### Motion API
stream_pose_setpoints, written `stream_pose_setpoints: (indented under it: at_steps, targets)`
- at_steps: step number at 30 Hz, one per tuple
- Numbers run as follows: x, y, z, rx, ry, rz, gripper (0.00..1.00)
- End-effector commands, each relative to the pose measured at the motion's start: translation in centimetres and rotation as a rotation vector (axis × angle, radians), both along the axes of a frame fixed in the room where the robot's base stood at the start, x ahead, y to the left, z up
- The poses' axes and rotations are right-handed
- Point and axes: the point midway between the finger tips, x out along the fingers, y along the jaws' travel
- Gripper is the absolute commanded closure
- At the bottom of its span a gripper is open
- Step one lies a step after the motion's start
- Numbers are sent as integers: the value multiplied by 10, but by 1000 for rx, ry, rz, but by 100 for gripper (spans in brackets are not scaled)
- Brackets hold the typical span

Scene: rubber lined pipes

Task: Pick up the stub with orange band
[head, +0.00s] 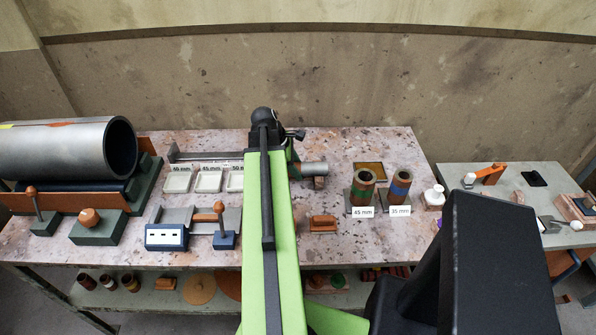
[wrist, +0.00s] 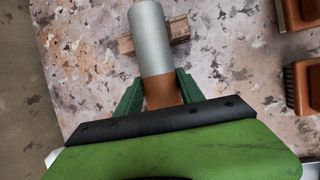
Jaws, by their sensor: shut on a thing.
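The stub with the orange band (wrist: 150,40) is a grey cylinder with an orange-brown band at its near end. My gripper (wrist: 160,92) is shut on the banded end, with a green finger on each side. In the head view the grey end of the stub (head: 315,169) sticks out to the right of my arm, lying level near the back of the table. A small wooden block (wrist: 179,30) is under the stub; I cannot tell whether they touch. My arm hides the band in the head view.
Two banded upright stubs (head: 362,186) (head: 399,184) stand at right behind labels "45 mm" and "35 mm". An orange-brown brush-like block (head: 322,223) lies in front. White trays (head: 208,180) and a large grey pipe (head: 65,150) are at left. Bare table (head: 335,145) lies behind the stub.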

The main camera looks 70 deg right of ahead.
Motion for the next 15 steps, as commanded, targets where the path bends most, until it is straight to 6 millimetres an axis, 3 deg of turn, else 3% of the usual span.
stream_pose_setpoints:
  at_steps: [1,7,15]
  targets:
    - [0,1,0,2,1,-1,74]
    - [0,1,0,2,1,-1,100]
    - [-1,1,0,3,1,-1,100]
